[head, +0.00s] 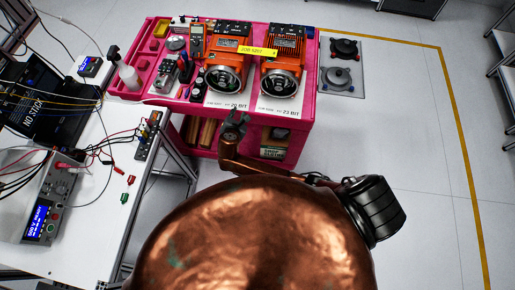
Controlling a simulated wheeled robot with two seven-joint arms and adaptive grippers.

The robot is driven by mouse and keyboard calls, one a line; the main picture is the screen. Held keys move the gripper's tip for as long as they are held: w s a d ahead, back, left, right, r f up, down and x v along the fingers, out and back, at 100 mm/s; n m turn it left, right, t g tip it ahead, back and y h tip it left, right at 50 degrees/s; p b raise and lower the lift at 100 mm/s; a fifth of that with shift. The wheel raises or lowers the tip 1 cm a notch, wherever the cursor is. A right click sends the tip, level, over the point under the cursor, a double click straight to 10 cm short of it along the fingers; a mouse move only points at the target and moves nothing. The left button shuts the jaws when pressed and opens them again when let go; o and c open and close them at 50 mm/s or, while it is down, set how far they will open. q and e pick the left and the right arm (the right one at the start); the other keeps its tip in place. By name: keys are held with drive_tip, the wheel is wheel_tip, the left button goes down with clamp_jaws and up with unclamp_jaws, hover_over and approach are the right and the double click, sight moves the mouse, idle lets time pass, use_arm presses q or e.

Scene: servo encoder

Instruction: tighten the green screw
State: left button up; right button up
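I cannot make out a green screw for certain. A small green piece (124,198) lies on the white bench at the left, below a small red piece (131,180); it is too small to tell what it is. My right gripper (235,117) is at the front edge of the pink cart, below the left orange motor, well to the right of the green piece. Its fingers are small and dark, and I cannot tell whether they are open or shut. My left gripper is not in view.
The pink cart (312,75) carries two orange motors (226,45) (283,43), a yellow label (257,50) and small tools.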

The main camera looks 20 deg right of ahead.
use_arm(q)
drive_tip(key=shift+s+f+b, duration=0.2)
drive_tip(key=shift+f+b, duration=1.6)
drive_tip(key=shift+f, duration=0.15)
use_arm(e)
drive_tip(key=s+d+f+m+g, duration=0.1)
drive_tip(key=s+d+f, duration=0.1)
drive_tip(key=f, duration=0.6)
drive_tip(key=s+d+f+m+g+y, duration=0.1)
drive_tip(key=s+f, duration=0.3)
drive_tip(key=f, duration=0.4)
drive_tip(key=s+d+f+m+g+y, duration=0.1)
drive_tip(key=s+d+f+m, duration=0.1)
drive_tip(key=f, duration=0.6)
drive_tip(key=shift+s+d+m+g, duration=0.35)
drive_tip(key=shift+s+m+g, duration=0.05)
drive_tip(key=shift+m, duration=0.3)
